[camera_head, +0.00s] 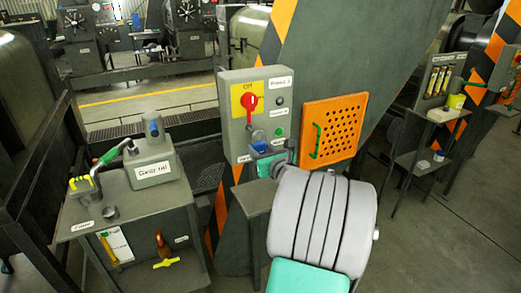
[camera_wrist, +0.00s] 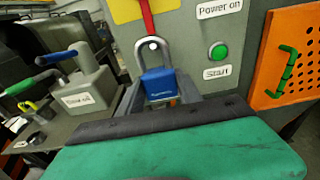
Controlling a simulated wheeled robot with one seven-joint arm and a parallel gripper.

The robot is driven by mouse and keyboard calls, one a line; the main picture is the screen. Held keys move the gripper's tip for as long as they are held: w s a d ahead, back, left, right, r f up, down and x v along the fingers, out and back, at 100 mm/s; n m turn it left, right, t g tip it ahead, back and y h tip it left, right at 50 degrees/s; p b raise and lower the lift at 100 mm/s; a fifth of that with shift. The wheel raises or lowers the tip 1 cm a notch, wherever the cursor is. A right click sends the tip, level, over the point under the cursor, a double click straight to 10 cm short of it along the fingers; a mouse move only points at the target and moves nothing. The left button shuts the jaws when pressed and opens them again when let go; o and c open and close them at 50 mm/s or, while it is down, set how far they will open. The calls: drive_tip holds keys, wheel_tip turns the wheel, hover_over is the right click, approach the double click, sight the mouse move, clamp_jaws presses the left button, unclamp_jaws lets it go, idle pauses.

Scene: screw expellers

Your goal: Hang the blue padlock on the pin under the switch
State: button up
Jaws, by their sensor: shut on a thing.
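The blue padlock (camera_wrist: 158,85) is upright in my gripper (camera_wrist: 160,99), with its grey shackle pointing up. The fingers are shut on its body. In the head view, the padlock's blue body (camera_head: 259,149) shows small at the lower part of the grey switch box (camera_head: 236,144), partly covered by my gripper (camera_head: 268,160). The red switch (camera_head: 249,101) sits on a yellow plate; its lower end (camera_wrist: 149,18) shows just above the shackle in the wrist view. A small round spot appears inside the shackle's top; I cannot tell whether it is the pin or whether the shackle is around it.
A green start button (camera_wrist: 219,52) is right of the padlock. An orange perforated guard (camera_head: 334,128) with a green handle is further right. A grey table (camera_head: 85,213) on the left holds a labelled box (camera_head: 151,162) with a blue-tipped lever. A striped column stands behind.

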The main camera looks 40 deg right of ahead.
sight(249, 141)
drive_tip(key=shift+w+d, duration=0.15)
drive_tip(key=shift+w, duration=0.25)
idle(0.3)
drive_tip(key=shift+p+x, duration=0.55)
drive_tip(key=shift+x, duration=0.45)
drive_tip(key=shift+w+d+r, duration=0.1)
drive_tip(key=shift+w+r, duration=0.05)
drive_tip(key=shift+w, duration=0.15)
drive_tip(key=shift+p+x, duration=0.75)
drive_tip(key=shift+x, duration=0.45)
drive_tip(key=shift+r, duration=0.2)
drive_tip(key=shift+f, duration=0.3)
drive_tip(key=shift+f+b, duration=0.3)
drive_tip(key=shift+f, duration=0.2)
